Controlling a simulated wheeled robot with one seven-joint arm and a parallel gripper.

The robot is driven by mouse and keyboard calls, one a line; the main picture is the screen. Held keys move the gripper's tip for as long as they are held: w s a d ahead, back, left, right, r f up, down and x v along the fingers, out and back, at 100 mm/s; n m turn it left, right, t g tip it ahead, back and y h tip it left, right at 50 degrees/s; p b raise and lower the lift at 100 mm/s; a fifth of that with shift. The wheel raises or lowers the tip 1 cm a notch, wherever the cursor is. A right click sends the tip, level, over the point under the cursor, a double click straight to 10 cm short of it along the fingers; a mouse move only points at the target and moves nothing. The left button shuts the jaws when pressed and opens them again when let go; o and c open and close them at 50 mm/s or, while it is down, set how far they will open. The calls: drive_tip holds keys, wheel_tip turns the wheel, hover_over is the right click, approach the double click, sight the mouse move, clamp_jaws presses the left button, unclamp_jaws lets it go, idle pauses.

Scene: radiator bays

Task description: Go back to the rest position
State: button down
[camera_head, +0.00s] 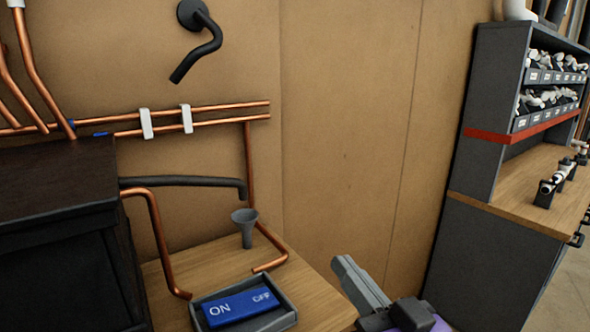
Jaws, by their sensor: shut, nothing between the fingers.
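My gripper (345,262) reaches in from the bottom edge, right of centre, in the head view. Its grey fingers lie together, shut and empty, pointing up and left. It is in front of the brown wall panel, right of the wooden bench top (322,298), and appears apart from everything. The rest of my arm is cut off by the lower edge.
A grey tray (290,318) holds a blue ON/OFF plate (236,308). A grey funnel (245,230), copper pipes (200,118) and a dark cabinet (60,240) stand left. A shelf unit (495,110) with a wooden worktop (525,197) stands right. The wall panel (350,120) between is bare.

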drive_tip(key=s+d+f+m+t+h, duration=0.25)
drive_tip(key=s+d+f+h, duration=0.35)
drive_tip(key=s+d+f, duration=0.55)
drive_tip(key=s+f+g, duration=0.1)
drive_tip(key=s+f, duration=0.3)
drive_tip(key=s, duration=0.3)
drive_tip(key=s+f+g+h, duration=0.1)
drive_tip(key=s+f, duration=0.3)
drive_tip(key=s, duration=0.4)
drive_tip(key=s+d+f+g, duration=0.1)
drive_tip(key=s+f+g, duration=0.2)
drive_tip(key=s, duration=0.4)
drive_tip(key=shift+s+f+n+h, duration=0.3)
drive_tip(key=shift+f+n, duration=0.05)
drive_tip(key=shift+f, duration=0.45)
